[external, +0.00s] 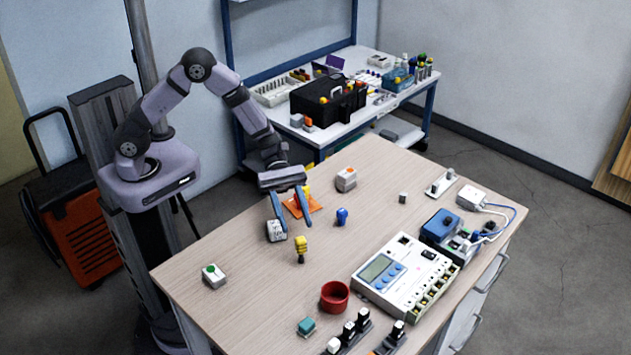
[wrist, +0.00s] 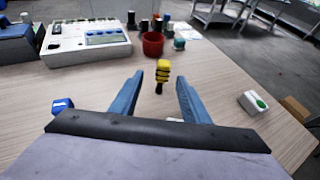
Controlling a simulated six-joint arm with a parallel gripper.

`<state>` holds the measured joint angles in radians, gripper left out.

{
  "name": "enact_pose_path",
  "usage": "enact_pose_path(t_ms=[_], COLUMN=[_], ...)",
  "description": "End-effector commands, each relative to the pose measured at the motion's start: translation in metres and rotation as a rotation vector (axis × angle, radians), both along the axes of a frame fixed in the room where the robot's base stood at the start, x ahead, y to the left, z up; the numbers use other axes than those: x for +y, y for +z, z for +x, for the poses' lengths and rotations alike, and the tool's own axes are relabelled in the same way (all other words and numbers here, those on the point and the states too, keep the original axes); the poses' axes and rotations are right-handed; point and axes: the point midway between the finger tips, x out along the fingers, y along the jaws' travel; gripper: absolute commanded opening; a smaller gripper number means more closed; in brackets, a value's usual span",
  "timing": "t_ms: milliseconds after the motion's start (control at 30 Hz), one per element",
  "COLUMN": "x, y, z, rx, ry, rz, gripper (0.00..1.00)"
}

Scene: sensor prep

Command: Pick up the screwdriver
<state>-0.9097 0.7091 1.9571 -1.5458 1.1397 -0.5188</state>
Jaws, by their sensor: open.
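A short yellow and black object (external: 300,246), which looks like a stubby screwdriver, is on the wooden table. In the wrist view the screwdriver (wrist: 163,70) shows ahead, between the lines of my two fingers, with its yellow, black-banded part up and a dark part below. My gripper (external: 296,221) is open above the table, behind the screwdriver as the external view sees it. In the wrist view my gripper (wrist: 160,78) has its blue fingers wide apart with nothing held between them. Whether the screwdriver's tip touches the table is too small to tell.
A white block (external: 277,231) is close by my left finger. An orange pad (external: 294,210) lies behind my gripper, and a blue object (external: 342,216) is to the right. A red cup (external: 335,296), a white meter box (external: 398,272) and a green-buttoned box (external: 214,275) stand further off.

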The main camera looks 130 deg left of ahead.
Motion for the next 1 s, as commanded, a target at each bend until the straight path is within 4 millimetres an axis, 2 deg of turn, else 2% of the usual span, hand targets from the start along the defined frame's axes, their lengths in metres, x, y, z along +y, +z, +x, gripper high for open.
enact_pose_path(t_ms=[633,1000], x=[-0.014,-0.035], y=[-0.010,-0.023], z=[0.022,0.056], rx=[0.001,0.001], ry=[-0.004,-0.003], rz=[0.001,0.000], gripper=[0.42,0.42])
